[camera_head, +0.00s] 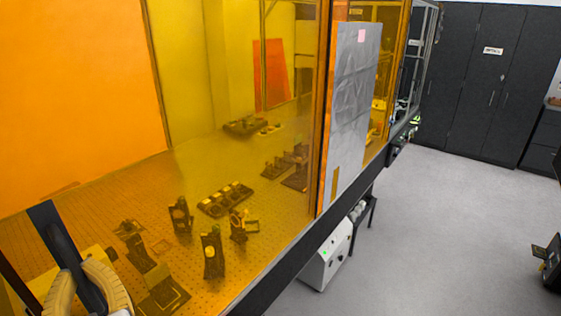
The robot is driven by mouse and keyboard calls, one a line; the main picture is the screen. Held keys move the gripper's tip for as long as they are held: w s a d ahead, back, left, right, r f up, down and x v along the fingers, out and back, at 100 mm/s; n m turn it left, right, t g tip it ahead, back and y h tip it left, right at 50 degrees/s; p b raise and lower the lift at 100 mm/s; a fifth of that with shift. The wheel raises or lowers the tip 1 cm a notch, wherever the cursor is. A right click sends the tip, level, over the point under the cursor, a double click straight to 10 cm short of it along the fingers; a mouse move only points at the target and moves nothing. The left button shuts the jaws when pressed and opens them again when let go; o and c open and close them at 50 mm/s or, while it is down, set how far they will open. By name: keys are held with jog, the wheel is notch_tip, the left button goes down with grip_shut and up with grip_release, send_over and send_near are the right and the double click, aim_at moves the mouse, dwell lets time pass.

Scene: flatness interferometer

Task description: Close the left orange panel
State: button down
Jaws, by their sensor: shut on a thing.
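The enclosure has clear orange-tinted panels along its front. One large, bright orange panel (75,90) fills the upper left of the head view. A yellower panel area (200,50) is to its right, and the perforated optical table shows through the tint. Which section is the left panel, and how far it stands open, I cannot tell.
Several optical mounts (212,255) stand on the perforated table (100,190). A grey sheet (352,110) with a pink note hangs on the enclosure front. A white box (326,260) sits below. Dark cabinets (485,85) line the back, and grey floor (440,220) is open at right.

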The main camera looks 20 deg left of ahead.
aim_at(39, 213)
jog(key=shift+s+a, duration=0.25)
jog(key=shift+s, duration=0.3)
jog(key=c, duration=1.5)
grip_release()
jog(key=shift+o, duration=0.2)
jog(key=shift+d, duration=0.1)
notch_tip(39, 213, up, 10)
jog(key=shift+r, duration=0.1)
